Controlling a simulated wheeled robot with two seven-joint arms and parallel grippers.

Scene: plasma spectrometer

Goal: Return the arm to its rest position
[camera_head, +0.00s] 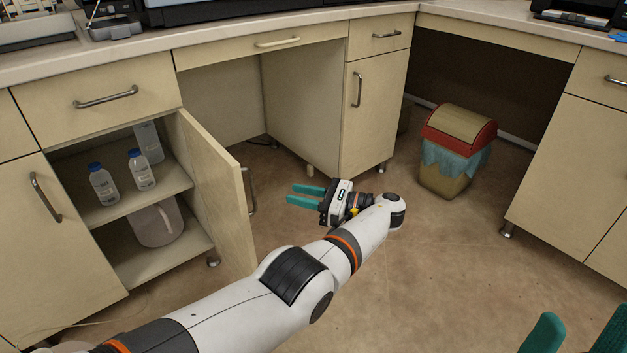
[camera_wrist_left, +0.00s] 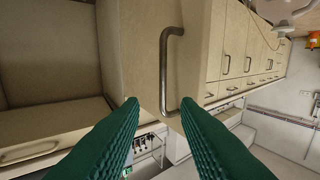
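My left arm (camera_head: 310,275) reaches out from the lower left across the floor area. Its gripper (camera_head: 291,194) points left with its two teal fingers parted and nothing between them. In the left wrist view the fingers (camera_wrist_left: 160,103) are also spread, with a metal handle (camera_wrist_left: 165,70) beyond the tips. In the head view the gripper stands to the right of the open cabinet door (camera_head: 215,195) and its handle (camera_head: 250,192), with a gap. My right gripper (camera_head: 585,318) shows only as two separated teal fingers at the bottom right; no object shows between them.
The open cabinet holds two blue-capped bottles (camera_head: 103,186) (camera_head: 141,172), another container (camera_head: 149,142) and a large jug (camera_head: 157,224). A red-lidded bin (camera_head: 457,150) stands at the back right. Drawers and a counter (camera_head: 330,14) run above. The floor (camera_head: 440,265) at centre right is clear.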

